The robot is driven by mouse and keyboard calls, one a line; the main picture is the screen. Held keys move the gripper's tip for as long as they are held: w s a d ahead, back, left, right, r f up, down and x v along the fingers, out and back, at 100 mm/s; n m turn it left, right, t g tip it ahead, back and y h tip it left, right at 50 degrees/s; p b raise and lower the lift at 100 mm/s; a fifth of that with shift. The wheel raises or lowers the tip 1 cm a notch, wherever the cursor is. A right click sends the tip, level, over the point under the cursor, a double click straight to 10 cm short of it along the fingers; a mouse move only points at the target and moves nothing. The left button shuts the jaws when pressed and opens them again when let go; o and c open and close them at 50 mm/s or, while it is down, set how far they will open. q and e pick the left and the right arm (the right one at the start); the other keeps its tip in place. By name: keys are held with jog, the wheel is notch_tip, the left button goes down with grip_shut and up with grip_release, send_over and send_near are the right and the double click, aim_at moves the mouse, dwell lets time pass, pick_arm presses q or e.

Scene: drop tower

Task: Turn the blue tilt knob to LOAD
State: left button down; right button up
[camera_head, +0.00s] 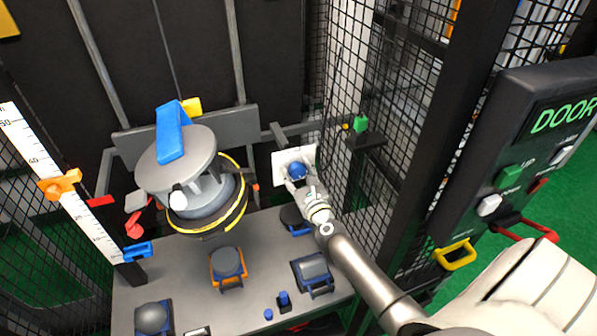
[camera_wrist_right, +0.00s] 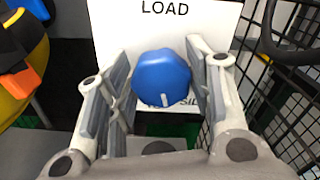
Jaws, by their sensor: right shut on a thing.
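The blue tilt knob (camera_head: 297,169) sits on a white plate (camera_head: 309,154) at the back right of the bench. In the right wrist view the knob (camera_wrist_right: 162,76) is round with a lobed edge, and its white mark points down. The plate (camera_wrist_right: 120,30) reads LOAD at the top; a lower label is mostly hidden behind the knob and fingers. My right gripper (camera_head: 294,178) reaches in from the lower right; its fingers (camera_wrist_right: 160,85) stand on both sides of the knob and are shut on it. My left gripper is not in view.
A large grey drum (camera_head: 178,165) with a blue lever stands left of the knob. Black mesh (camera_head: 345,90) runs close along the right. Grey fixtures (camera_head: 312,272) stand on the bench in front. A DOOR control panel (camera_head: 520,150) is at the right.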

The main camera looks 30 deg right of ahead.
jog(key=n, duration=0.4)
jog(key=shift+a+n+p, duration=0.1)
jog(key=shift+n+p, duration=0.2)
jog(key=n, duration=0.3)
jog(key=shift+a+f+n, duration=0.1)
jog(key=shift+n, duration=0.3)
jog(key=n+p, duration=0.1)
jog(key=n, duration=0.3)
jog(key=shift+f, duration=0.1)
jog(key=n+p, duration=0.1)
jog(key=n, duration=0.4)
jog(key=shift+f, duration=0.1)
jog(key=n, duration=0.3)
jog(key=shift+f+n+p, duration=0.15)
jog(key=shift+n+p, duration=0.15)
jog(key=shift+p, duration=0.05)
jog(key=n, duration=0.4)
jog(key=shift+f+n+p, duration=0.1)
jog(key=shift+n+p, duration=0.2)
jog(key=shift+p, duration=0.1)
jog(key=n, duration=0.3)
jog(key=shift+d+f+n+p, duration=0.1)
jog(key=shift+n+p, duration=0.05)
jog(key=shift+n, duration=0.9)
jog(key=shift+d+n+p, duration=0.1)
jog(key=shift+n+p, duration=0.05)
jog(key=shift+n, duration=0.9)
